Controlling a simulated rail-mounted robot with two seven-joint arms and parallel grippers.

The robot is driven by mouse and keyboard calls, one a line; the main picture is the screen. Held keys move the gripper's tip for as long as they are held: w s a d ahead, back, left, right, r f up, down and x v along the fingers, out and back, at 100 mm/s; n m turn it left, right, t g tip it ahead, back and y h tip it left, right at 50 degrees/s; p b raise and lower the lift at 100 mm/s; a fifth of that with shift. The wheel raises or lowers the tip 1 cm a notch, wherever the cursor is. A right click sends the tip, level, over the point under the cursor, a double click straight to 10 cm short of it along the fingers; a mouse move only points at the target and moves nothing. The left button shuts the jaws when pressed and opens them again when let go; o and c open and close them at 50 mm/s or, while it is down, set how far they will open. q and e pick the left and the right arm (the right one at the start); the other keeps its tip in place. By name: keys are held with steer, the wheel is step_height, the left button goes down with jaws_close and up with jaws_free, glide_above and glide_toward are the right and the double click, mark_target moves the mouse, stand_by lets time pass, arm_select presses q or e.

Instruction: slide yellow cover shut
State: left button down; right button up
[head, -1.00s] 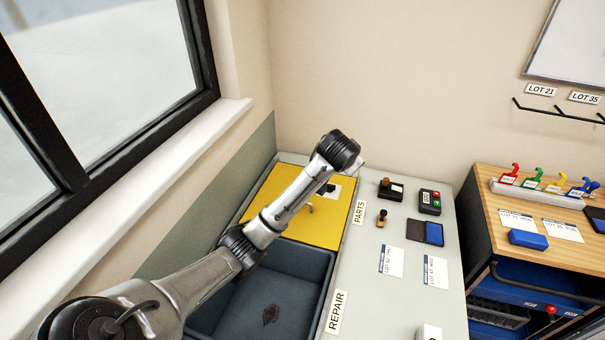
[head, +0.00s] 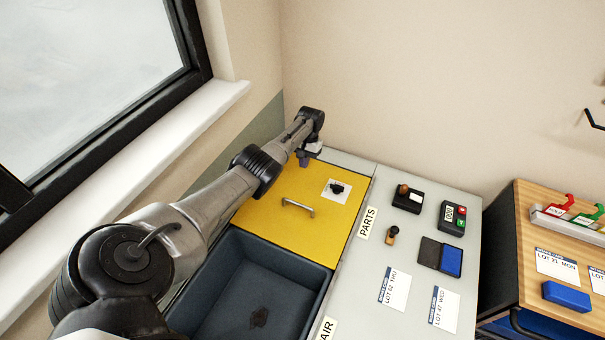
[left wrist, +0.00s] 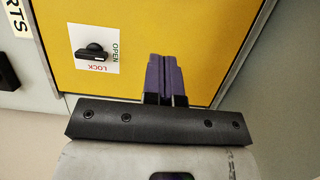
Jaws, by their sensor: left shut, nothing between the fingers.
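The yellow cover (head: 318,224) lies flat over the compartment by the PARTS label, with a metal handle (head: 298,206) on it. A white plate with a black knob (head: 337,188) sits near its far edge; in the left wrist view the plate (left wrist: 97,55) reads OPEN and LOCK. My left gripper (head: 305,161) is at the far edge of the cover, left of the knob. Its purple fingers (left wrist: 165,75) are together and empty, over the cover's edge; I cannot tell whether they touch it. My right gripper is not in view.
A dark open bin (head: 262,282) by the REPAIR label adjoins the cover's near side, with a dark patch on its floor. Stamps, a keypad device (head: 452,218), an ink pad (head: 440,257) and cards lie right on the grey counter. Window sill and wall bound the left and back.

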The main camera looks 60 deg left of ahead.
arm_select(q)
steer(key=b, duration=0.2)
glide_above(298, 201)
steer(key=w+a, duration=0.2)
steer(key=x, duration=0.3)
steer(key=w+x, duration=0.1)
steer(key=x, duration=0.2)
steer(key=a+x, duration=0.1)
steer(key=x, duration=0.2)
steer(key=shift+w+a+f, duration=0.1)
steer(key=shift+w+f, duration=0.25)
steer(key=shift+f, duration=0.15)
steer(key=s+p, duration=0.1)
steer(key=d+p, duration=0.1)
steer(key=p, duration=0.1)
steer(key=shift+s+d+r, duration=0.1)
steer(key=shift+s+d, duration=0.1)
steer(key=shift+s, duration=0.2)
steer(key=shift+s+d+f+p, duration=0.3)
steer(key=shift+s+d+p, duration=0.2)
steer(key=shift+s+p, duration=0.05)
steer(key=shift+d, duration=0.1)
